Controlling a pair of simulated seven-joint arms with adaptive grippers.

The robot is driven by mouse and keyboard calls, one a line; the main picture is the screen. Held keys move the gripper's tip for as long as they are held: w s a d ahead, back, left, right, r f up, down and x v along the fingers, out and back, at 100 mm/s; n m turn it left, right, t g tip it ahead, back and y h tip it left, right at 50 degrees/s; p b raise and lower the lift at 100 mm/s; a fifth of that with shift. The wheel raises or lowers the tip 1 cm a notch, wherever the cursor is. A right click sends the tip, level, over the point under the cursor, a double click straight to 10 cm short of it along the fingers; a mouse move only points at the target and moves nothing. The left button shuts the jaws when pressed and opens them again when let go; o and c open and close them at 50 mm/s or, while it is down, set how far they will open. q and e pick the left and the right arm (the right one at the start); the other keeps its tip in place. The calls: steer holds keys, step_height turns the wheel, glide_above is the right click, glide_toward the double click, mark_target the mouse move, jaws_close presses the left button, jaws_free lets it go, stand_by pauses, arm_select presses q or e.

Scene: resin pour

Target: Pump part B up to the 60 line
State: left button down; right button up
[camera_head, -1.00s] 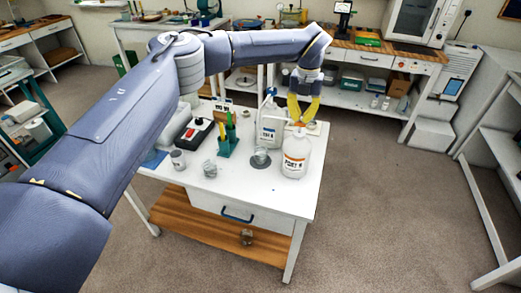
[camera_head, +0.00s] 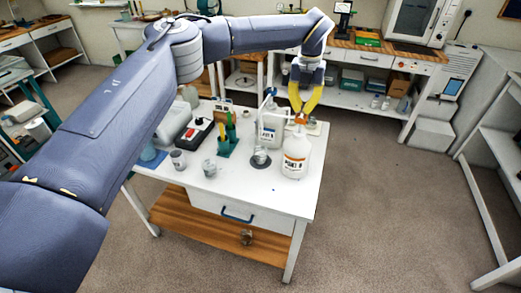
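The part B bottle (camera_head: 295,158), white with an orange label, stands upright near the right edge of the white table. Its orange pump head (camera_head: 300,119) is on top. My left gripper (camera_head: 301,113) points down over it, its yellow fingertips drawn together right at the pump head; whether they touch it is hard to tell. A clear cup (camera_head: 261,159) stands just left of the bottle; its markings and fill level are too small to read. The part A bottle (camera_head: 270,128) stands behind that cup. My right gripper is not in view.
The white table (camera_head: 258,195) also holds a green holder with upright tools (camera_head: 228,140), a small clear cup (camera_head: 209,168), a grey cup (camera_head: 178,160) and a device with a red button (camera_head: 194,133). The table's front right is clear.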

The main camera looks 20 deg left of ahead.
arm_select(q)
steer(key=shift+f, duration=1.5)
steer(key=shift+r, duration=1.55)
steer(key=shift+r, duration=0.1)
steer(key=shift+r, duration=2.9)
